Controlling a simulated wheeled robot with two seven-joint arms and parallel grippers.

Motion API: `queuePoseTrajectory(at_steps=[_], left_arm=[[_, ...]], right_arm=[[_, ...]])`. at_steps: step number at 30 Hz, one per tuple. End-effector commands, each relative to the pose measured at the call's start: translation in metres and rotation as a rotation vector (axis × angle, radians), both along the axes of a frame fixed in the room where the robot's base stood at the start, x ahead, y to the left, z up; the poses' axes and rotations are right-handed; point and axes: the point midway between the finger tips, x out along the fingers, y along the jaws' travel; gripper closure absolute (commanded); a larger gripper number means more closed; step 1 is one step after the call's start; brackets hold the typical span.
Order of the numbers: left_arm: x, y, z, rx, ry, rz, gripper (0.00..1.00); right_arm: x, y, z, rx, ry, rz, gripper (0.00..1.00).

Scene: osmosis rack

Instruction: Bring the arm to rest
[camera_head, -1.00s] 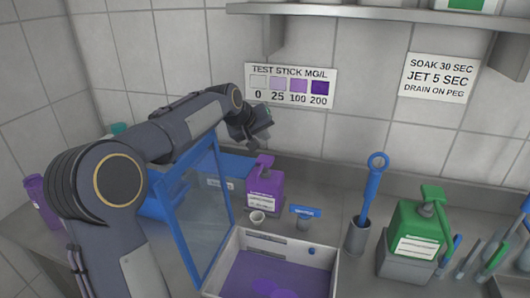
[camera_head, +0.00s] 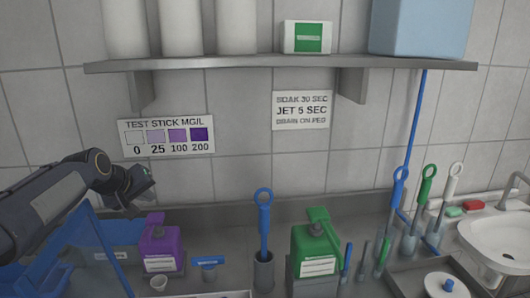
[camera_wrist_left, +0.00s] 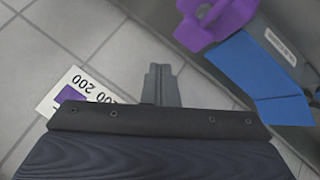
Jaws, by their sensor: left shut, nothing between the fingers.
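My left arm comes in from the left in the head view. Its gripper (camera_head: 143,190) hangs in the air near the tiled wall, below the test stick chart (camera_head: 167,137) and above the purple pump bottle (camera_head: 160,248). In the left wrist view the gripper's fingers (camera_wrist_left: 161,84) are together with nothing between them. The chart (camera_wrist_left: 72,97) shows there at the left and part of a purple object (camera_wrist_left: 215,22) at the top right, both apart from the fingers. My right gripper is not in view.
A blue-framed panel (camera_head: 108,256) stands beside my left arm. Along the counter are a blue-handled tool (camera_head: 264,222) in a holder, a green pump bottle (camera_head: 316,246), several brushes and a sink (camera_head: 500,240). A shelf (camera_head: 280,64) with containers spans above.

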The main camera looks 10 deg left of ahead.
Motion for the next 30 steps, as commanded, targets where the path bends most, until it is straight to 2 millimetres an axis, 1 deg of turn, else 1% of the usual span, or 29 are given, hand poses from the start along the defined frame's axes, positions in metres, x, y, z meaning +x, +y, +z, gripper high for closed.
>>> queuePoseTrajectory(at_steps=[1, 2, 3, 5, 6, 8, 9, 11, 12, 15, 18, 21, 24, 30], left_arm=[[-0.022, -0.010, 0.004, 0.010, 0.005, -0.028, 1.00], [-0.036, -0.017, 0.004, 0.014, 0.014, -0.048, 1.00], [-0.059, -0.027, 0.002, 0.024, 0.028, -0.078, 1.00], [-0.099, -0.045, -0.004, 0.038, 0.047, -0.133, 1.00], [-0.127, -0.058, -0.011, 0.046, 0.062, -0.171, 1.00], [-0.168, -0.076, -0.024, 0.058, 0.082, -0.229, 1.00], [-0.194, -0.087, -0.035, 0.064, 0.095, -0.266, 1.00], [-0.230, -0.103, -0.053, 0.071, 0.113, -0.319, 1.00], [-0.252, -0.113, -0.066, 0.075, 0.124, -0.351, 1.00], [-0.297, -0.134, -0.095, 0.082, 0.144, -0.422, 1.00], [-0.326, -0.148, -0.118, 0.085, 0.157, -0.472, 1.00], [-0.341, -0.156, -0.131, 0.087, 0.166, -0.499, 1.00], [-0.346, -0.158, -0.136, 0.087, 0.168, -0.508, 1.00], [-0.345, -0.158, -0.136, 0.087, 0.169, -0.508, 1.00]], right_arm=[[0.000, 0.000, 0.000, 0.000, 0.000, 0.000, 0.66], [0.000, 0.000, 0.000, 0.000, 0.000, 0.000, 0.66], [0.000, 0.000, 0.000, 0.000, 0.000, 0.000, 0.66], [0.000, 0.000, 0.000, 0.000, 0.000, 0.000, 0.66], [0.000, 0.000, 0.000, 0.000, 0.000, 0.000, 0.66], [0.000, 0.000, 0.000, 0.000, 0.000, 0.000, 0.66], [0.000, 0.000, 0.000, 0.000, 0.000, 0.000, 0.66], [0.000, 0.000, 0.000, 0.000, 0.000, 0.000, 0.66], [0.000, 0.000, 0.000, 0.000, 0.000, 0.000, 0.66], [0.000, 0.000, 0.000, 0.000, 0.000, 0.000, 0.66], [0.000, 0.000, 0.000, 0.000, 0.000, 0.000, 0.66], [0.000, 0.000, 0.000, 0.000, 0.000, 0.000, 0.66], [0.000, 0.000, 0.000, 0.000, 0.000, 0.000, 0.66], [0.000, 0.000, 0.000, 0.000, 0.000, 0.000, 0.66]])
